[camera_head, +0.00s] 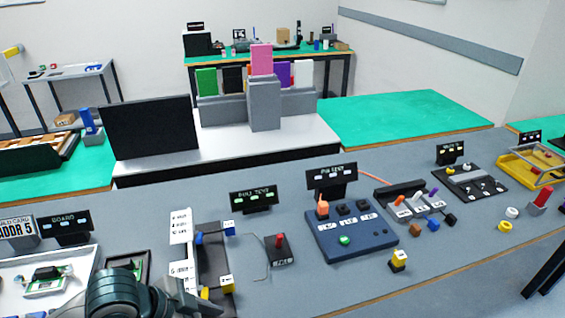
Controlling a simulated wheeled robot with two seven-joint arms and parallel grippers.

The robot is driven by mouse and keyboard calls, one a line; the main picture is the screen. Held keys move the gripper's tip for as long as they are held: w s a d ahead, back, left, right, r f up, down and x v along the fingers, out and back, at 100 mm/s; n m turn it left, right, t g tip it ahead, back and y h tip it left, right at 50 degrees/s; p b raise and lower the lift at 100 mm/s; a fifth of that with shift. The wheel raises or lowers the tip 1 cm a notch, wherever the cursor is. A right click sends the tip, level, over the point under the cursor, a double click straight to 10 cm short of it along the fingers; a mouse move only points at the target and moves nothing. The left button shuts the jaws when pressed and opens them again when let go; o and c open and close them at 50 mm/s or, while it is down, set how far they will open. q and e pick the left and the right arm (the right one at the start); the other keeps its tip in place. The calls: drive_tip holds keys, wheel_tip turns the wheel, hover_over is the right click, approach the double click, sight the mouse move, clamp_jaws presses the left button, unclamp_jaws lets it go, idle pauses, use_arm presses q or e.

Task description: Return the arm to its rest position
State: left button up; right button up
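A dark part of my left arm comes in at the bottom left edge, in front of the board station. Its gripper (180,298) is at the bottom edge, low and partly cut off, close to the dark fixture with blue and yellow blocks. I cannot make out its fingertips or whether it is open or shut. I see nothing clearly held in it. My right gripper is not in view.
The grey bench holds a pull test fixture (281,249), a blue pin test box (350,238), a yellow-black block (398,261) and several small coloured parts. A black panel (150,127) stands behind. Bare bench (320,285) lies at the front middle.

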use_arm(q)
drive_tip(key=s+a+f+n+y, duration=0.35)
drive_tip(key=s+f+n, duration=0.25)
drive_tip(key=s+f, duration=0.2)
drive_tip(key=s+a+f+n+y, duration=0.2)
drive_tip(key=s+a+f+n, duration=0.3)
drive_tip(key=s+f, duration=0.25)
wheel_tip(320, 180, down, 29)
drive_tip(key=s, duration=0.1)
drive_tip(key=s+a+f+g+b, duration=0.1)
drive_tip(key=s+a+f+g, duration=0.1)
drive_tip(key=s+f, duration=1.6)
drive_tip(key=shift+s+a+f, duration=0.2)
drive_tip(key=shift+a+f, duration=0.3)
drive_tip(key=shift+a, duration=0.2)
